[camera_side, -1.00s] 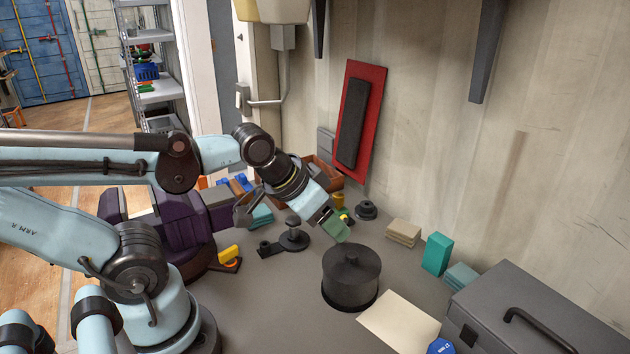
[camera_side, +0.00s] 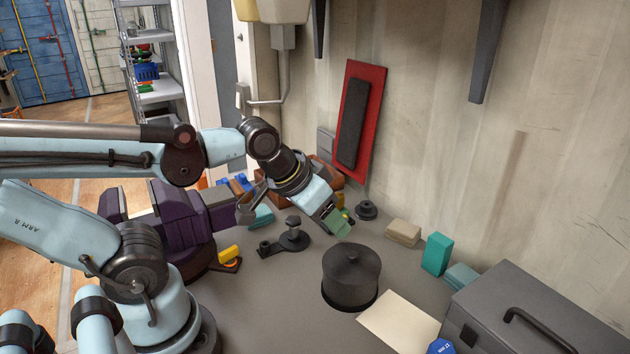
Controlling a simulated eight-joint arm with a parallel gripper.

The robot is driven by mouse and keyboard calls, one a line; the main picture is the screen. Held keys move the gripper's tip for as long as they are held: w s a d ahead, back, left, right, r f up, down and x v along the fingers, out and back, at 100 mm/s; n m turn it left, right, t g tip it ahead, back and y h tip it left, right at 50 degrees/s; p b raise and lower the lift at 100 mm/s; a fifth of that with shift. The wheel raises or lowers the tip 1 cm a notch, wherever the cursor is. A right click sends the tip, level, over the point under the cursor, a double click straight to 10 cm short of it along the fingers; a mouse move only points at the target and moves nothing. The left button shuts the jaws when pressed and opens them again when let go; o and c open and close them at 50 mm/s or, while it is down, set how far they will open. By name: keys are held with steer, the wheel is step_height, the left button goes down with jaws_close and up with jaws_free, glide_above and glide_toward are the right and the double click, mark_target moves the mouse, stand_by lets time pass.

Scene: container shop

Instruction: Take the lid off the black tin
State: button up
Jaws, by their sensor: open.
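The black tin (camera_side: 350,289) stands upright on the grey bench in the lower middle of the side view.
A grey toolbox (camera_side: 540,312) and a cream sheet (camera_side: 400,319) lie right of the tin. A teal block (camera_side: 437,253) and a tan block (camera_side: 403,232) stand near the wall. A purple vise (camera_side: 180,225) and a dark metal fixture (camera_side: 291,237) are to the left.

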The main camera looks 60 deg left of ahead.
step_height(320, 180, up, 4)
steer(key=w+d+n+g, duration=0.25)
steer(key=n+g, duration=0.25)
steer(key=n, duration=0.4)
steer(key=n+g, duration=0.2)
steer(key=n, duration=0.1)
glide_above(353, 254)
steer(key=f, duration=0.5)
steer(key=shift+s+a+f, duration=0.2)
steer(key=shift+s+a, duration=0.05)
steer(key=shift+w+d+f, duration=0.1)
steer(key=shift+d+f, duration=0.05)
steer(key=shift+f, duration=0.85)
steer(key=shift+w+d+f, duration=0.1)
steer(key=shift+d+f, duration=0.05)
steer(key=shift+f, duration=1.5)
jaws_close()
